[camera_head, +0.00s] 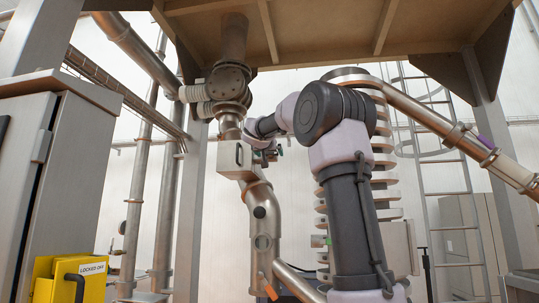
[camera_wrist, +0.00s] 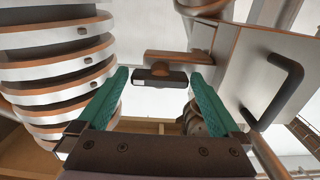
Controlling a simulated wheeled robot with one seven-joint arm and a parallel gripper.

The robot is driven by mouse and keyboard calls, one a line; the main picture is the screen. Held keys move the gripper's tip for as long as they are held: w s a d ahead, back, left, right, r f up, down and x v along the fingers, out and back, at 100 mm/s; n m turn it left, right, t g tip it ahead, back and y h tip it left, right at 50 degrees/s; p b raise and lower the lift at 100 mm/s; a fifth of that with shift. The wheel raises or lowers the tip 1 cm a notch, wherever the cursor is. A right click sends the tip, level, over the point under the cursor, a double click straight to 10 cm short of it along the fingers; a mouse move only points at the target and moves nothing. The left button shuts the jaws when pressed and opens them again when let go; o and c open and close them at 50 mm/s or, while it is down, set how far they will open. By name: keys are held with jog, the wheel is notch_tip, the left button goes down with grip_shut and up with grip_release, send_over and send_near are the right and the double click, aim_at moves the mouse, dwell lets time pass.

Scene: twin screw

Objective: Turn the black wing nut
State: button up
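The black wing nut (camera_wrist: 160,76) shows in the wrist view as a short dark bar with a small white patch at its left end. It sits below a brown-edged metal plate (camera_wrist: 178,58). My gripper (camera_wrist: 163,74) is open, with one teal finger to the left of the nut and one to the right. A gap shows between the nut and each finger; I cannot tell the exact depth. In the head view my gripper (camera_head: 266,156) is small and partly hidden by my arm, beside the metal housing on the pipe. I cannot make out the nut there.
A metal box with a black handle (camera_wrist: 275,94) stands close to the right finger. Large stacked metal rings (camera_wrist: 58,75) stand close on the left. The head view shows a pipe valve (camera_head: 229,82) above, a bent pipe (camera_head: 264,215) below and a yellow lockout box (camera_head: 70,279).

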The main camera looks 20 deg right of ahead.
jog(key=shift+s, duration=0.1)
jog(key=v, duration=1)
jog(key=shift+s+a, duration=0.25)
jog(key=s+a+f+n+g+y, duration=0.1)
jog(key=s+a+f+y, duration=0.3)
jog(key=s+f, duration=0.5)
jog(key=s+a+f+n+g+y, duration=0.1)
jog(key=s+a+f+g+y, duration=0.2)
jog(key=s+f, duration=0.6)
jog(key=s+a+f+g+y, duration=0.3)
jog(key=s+f, duration=0.6)
jog(key=f, duration=1.3)
jog(key=shift+a+f+n+g+y, duration=0.25)
jog(key=shift+a+n+g+y, duration=0.15)
jog(key=shift+a+y, duration=0.5)
jog(key=shift+d, duration=0.15)
